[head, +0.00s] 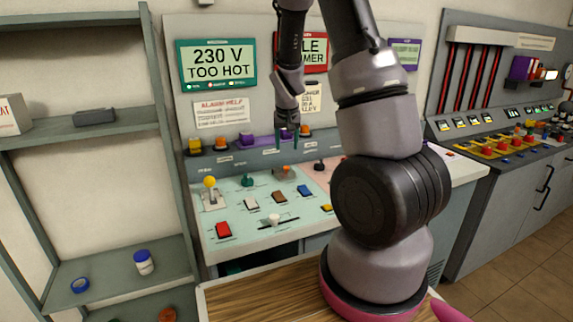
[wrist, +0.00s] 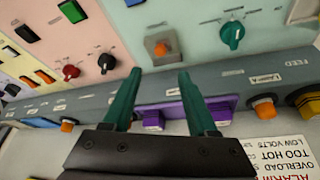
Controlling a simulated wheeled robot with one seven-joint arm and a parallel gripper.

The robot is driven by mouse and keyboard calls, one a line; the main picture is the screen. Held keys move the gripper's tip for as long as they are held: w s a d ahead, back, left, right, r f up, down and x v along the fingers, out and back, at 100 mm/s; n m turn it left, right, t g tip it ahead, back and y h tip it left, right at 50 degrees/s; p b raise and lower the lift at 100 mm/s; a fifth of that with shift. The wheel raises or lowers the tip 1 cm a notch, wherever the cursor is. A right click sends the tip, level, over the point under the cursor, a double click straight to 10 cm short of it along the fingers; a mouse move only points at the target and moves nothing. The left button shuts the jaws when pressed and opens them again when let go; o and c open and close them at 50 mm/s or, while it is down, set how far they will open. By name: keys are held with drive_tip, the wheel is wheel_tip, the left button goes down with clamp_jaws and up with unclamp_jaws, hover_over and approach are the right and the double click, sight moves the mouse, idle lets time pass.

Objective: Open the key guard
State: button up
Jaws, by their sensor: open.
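My gripper (head: 287,142) hangs over the back of the sloped control panel (head: 262,232), pointing down. In the wrist view its two green fingers (wrist: 160,72) are apart with nothing held between them. Ahead of the fingertips is a small grey block with an orange top (wrist: 161,47), also in the head view (head: 284,171). A purple housing (wrist: 174,110) on the grey ledge lies behind and between the fingers, partly hidden by them. No readable label says which part is the key guard.
A green knob (wrist: 232,34) and a black knob (wrist: 106,62) flank the block. A yellow-topped lever (head: 210,184) stands at the panel's left. Shelves (head: 95,130) are further left.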

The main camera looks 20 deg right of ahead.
sight(286, 167)
drive_tip(key=x, duration=1)
drive_tip(key=shift+f, duration=0.1)
clamp_jaws()
idle(1.2)
